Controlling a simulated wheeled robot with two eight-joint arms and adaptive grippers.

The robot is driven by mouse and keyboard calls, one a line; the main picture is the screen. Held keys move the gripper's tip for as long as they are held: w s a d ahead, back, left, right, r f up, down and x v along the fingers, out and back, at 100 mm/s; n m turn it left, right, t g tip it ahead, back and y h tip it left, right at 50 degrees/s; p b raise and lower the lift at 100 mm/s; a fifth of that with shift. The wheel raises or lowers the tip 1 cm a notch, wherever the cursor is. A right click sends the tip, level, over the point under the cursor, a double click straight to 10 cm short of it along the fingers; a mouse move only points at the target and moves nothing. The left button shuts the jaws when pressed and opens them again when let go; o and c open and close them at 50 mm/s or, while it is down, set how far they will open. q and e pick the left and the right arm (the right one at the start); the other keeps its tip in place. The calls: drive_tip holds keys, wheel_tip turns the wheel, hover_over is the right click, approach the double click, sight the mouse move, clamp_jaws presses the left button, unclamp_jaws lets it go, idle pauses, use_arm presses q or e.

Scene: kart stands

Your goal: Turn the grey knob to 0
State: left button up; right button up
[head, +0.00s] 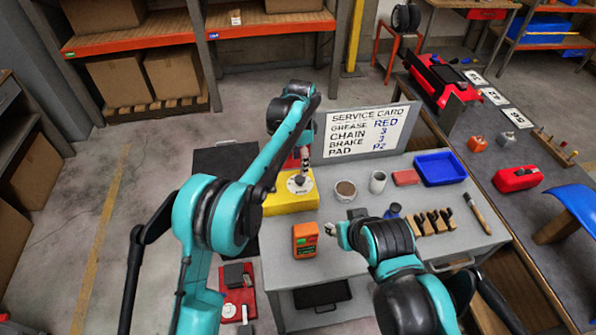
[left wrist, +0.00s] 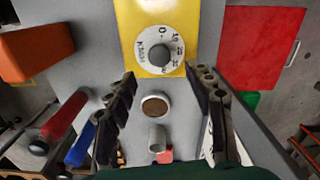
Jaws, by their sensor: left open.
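The yellow box (head: 290,203) stands on the grey cart top below the service card. It has a white dial (left wrist: 144,57) with a round grey knob (left wrist: 160,47) at its centre. Numbers run around the dial, with the 0 at the top in the left wrist view. I cannot tell where the knob points. My left gripper (head: 303,172) hangs over the dial in the head view and partly hides it. In the left wrist view its fingers (left wrist: 163,105) are apart with nothing held. My right gripper (head: 337,234) is low over the cart, its jaws too small to judge.
An orange box (head: 305,240) stands in front of the yellow box. A round tin (head: 345,190), a cup (head: 377,182), a blue tray (head: 440,168) and a tool holder (head: 432,222) fill the cart's right side. The service card (head: 365,132) stands behind.

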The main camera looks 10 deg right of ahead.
sight(300, 178)
use_arm(q)
wheel_tip(300, 178, down, 7)
drive_tip(key=shift+f+b, duration=0.2)
drive_tip(key=shift+b, duration=0.5)
drive_tip(key=c, duration=1.2)
